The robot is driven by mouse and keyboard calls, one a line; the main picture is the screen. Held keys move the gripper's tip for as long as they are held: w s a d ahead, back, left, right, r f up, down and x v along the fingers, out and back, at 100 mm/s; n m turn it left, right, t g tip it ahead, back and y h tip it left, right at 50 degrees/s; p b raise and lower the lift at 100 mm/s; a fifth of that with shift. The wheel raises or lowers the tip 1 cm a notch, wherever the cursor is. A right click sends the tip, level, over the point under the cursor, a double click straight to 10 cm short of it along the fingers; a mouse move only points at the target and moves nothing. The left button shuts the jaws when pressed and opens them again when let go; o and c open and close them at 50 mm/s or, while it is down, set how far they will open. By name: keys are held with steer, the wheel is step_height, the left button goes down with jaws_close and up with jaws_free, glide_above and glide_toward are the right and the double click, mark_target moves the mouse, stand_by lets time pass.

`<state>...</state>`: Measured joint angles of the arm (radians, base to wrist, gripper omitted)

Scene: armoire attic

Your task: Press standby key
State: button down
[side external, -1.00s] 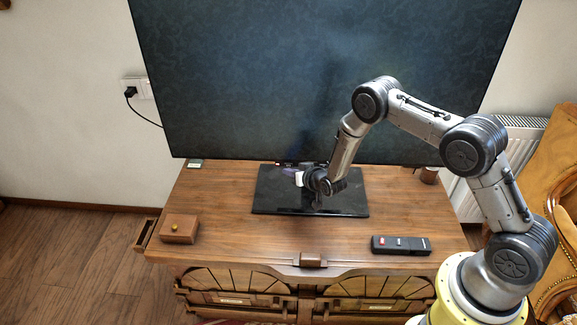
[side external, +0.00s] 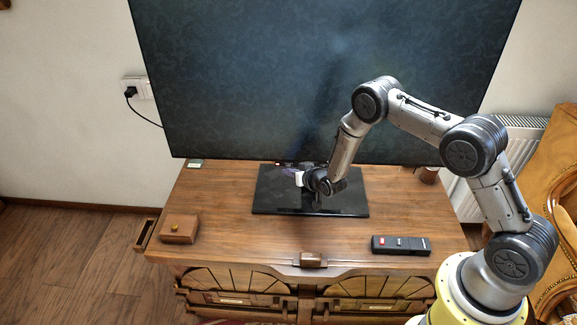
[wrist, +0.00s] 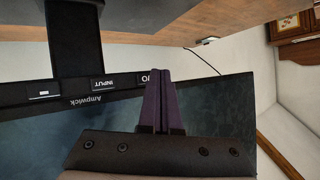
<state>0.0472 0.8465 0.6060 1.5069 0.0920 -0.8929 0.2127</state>
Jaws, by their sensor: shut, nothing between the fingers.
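The large dark TV (side external: 320,75) stands on a black stand base (side external: 345,200). In the wrist view its lower edge appears upside down, with the name "Ampwick" and a row of black keys. One key (wrist: 43,93) has a small white mark, one is the INPUT key (wrist: 103,84), and one reads "VO" (wrist: 150,77), partly covered by my fingers. No key is readable as standby. My gripper (wrist: 158,74) is shut and empty, its dark purple fingers at the VO key; contact cannot be told. In the side view my gripper (side external: 288,170) is under the TV's lower edge.
On the wooden cabinet (side external: 225,200) are a remote (side external: 401,245) with a red key at front right, a small wooden box (side external: 180,229) at left, and a brown cup (side external: 428,174) at back right. The front middle of the top is mostly clear.

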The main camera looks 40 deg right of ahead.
steer(key=shift+w+d, duration=0.1)
stand_by(0.7)
steer(key=shift+w+d, duration=0.2)
steer(key=shift+d, duration=0.05)
steer(key=shift+w+d, duration=0.25)
steer(key=shift+w, duration=0.05)
stand_by(1.0)
steer(key=shift+a, duration=0.1)
steer(key=shift+s+a, duration=0.5)
steer(key=shift+s, duration=0.05)
steer(key=s+a, duration=0.3)
steer(key=shift+s+a, duration=0.25)
steer(key=shift+s, duration=0.05)
stand_by(0.4)
stand_by(0.4)
